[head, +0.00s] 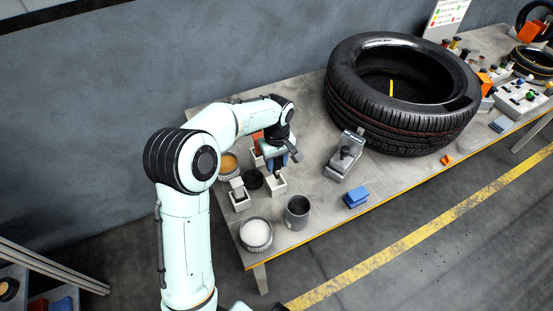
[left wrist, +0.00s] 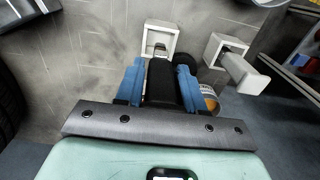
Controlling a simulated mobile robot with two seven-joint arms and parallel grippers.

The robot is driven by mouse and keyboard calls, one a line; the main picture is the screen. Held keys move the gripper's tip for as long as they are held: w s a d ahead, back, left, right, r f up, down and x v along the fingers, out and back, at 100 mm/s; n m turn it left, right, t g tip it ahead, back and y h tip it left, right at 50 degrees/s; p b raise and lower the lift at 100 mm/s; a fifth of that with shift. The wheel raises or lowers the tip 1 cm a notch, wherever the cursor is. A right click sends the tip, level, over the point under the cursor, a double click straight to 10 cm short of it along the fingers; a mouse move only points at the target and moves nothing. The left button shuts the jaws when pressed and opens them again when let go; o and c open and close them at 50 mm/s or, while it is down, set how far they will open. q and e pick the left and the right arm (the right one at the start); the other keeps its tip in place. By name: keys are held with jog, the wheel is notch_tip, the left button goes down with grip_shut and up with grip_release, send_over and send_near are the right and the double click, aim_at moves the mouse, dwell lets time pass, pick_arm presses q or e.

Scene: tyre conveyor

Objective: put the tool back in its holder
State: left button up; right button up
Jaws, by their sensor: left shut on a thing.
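My left gripper (head: 279,155) is over the left end of the workbench. In the left wrist view its blue fingers (left wrist: 160,80) are shut on the black handle of the tool (left wrist: 160,76). The tool's metal end points at a white square holder (left wrist: 173,29); I cannot tell how far it is inside the opening. A second white holder (left wrist: 228,45) stands to the right, with a pale block sticking out. In the head view, small white holders (head: 240,203) stand below the gripper, and the held tool is mostly hidden. My right gripper is not in view.
A large tyre (head: 350,105) lies on the bench (head: 315,172). A grey device (head: 345,155), a blue block (head: 356,197), a dark cup (head: 298,212) and a tub of white material (head: 256,234) stand nearby. A tub of orange-brown material (head: 229,163) is close to the arm.

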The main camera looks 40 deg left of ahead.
aim_at(276, 174)
pick_arm(q)
jog(key=shift+f+b, duration=1.5)
jog(key=shift+f, duration=1.75)
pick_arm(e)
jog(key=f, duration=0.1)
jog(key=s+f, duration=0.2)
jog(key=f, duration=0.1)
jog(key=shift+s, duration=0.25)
pick_arm(q)
jog(key=o, duration=1.3)
jog(key=shift+c, duration=0.2)
jog(key=shift+r, duration=0.1)
notch_tip(276, 174, up, 13)
jog(key=shift+r+p, duration=0.1)
jog(key=shift+p, duration=0.7)
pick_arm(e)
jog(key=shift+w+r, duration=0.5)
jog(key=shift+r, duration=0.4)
